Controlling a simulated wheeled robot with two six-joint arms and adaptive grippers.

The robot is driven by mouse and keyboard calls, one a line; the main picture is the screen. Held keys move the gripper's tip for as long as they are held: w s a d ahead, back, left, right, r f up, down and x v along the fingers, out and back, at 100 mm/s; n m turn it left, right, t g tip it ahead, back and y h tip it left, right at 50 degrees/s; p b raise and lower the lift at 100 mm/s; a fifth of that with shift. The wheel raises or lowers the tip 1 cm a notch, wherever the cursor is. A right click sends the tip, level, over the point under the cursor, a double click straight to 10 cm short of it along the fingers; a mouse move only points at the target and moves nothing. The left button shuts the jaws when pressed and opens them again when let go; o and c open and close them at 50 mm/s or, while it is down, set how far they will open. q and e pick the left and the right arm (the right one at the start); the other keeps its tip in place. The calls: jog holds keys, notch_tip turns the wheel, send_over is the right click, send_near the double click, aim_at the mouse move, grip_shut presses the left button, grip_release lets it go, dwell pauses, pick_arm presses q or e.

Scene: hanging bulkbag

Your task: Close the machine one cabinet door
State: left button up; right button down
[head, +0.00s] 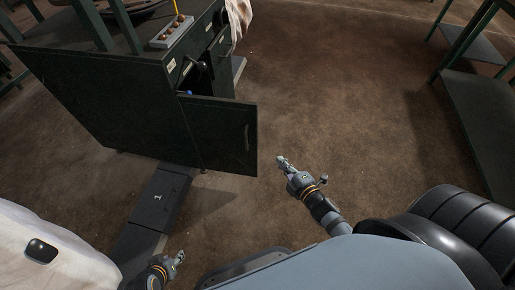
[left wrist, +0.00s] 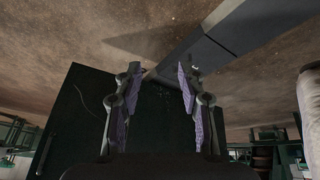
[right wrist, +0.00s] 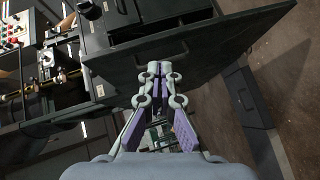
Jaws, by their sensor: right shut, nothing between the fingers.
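The machine one cabinet is dark green, at the upper left of the head view. Its door (head: 222,136) stands open, swung out toward me, with a thin handle near its free edge. The door also shows in the right wrist view (right wrist: 190,45), behind the fingers. My right gripper (head: 281,160) is shut and empty, to the right of the door's free edge in the head view and apart from it. My left gripper (head: 180,257) is low in the head view, apart from the door. Its fingers stand apart with nothing between them in the left wrist view (left wrist: 158,75).
A grey floor block marked 1 (head: 160,197) lies below the cabinet. A pale bag (head: 50,250) is at the lower left. A small panel with knobs (head: 171,32) sits on the cabinet. A dark table (head: 485,120) stands at the right. The brown floor between is clear.

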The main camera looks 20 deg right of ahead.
jog(key=a+r+n+t+y+b, duration=0.2)
jog(key=a+r+n+b, duration=0.1)
jog(key=a+r+n, duration=0.15)
jog(key=p, duration=0.5)
send_near(252, 120)
jog(key=a, duration=0.3)
jog(key=shift+m, duration=0.25)
jog(key=w, duration=0.2)
jog(key=w+d, duration=0.1)
jog(key=w, duration=0.2)
jog(key=shift+w+f+b, duration=0.1)
jog(key=shift+b, duration=0.3)
pick_arm(q)
jog(key=r+g, duration=0.1)
jog(key=r, duration=0.1)
jog(key=r+g, duration=0.1)
jog(key=r, duration=0.2)
jog(key=shift+s+d+r, duration=0.15)
jog(key=shift+s+r, duration=0.05)
jog(key=shift+r, duration=0.15)
pick_arm(e)
jog(key=shift+w+d, duration=0.2)
jog(key=shift+w, duration=0.1)
jog(key=shift+w, duration=0.1)
